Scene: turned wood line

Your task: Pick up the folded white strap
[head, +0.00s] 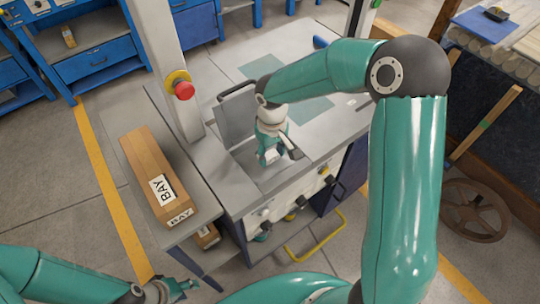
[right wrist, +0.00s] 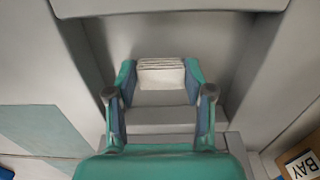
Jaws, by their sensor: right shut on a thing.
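The folded white strap (right wrist: 161,74) shows in the right wrist view as a small layered white bundle between the fingertips. My right gripper (right wrist: 160,84) is shut on it, with one finger at each side. Behind and below the strap are grey surfaces of the machine.
A long wooden box labelled BAY (head: 148,168) lies on the grey side shelf. A raised grey panel (head: 237,119) and a post with a red button (head: 184,90) stand close to my right gripper. A yellow handle (head: 318,243) sticks out at the bench front.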

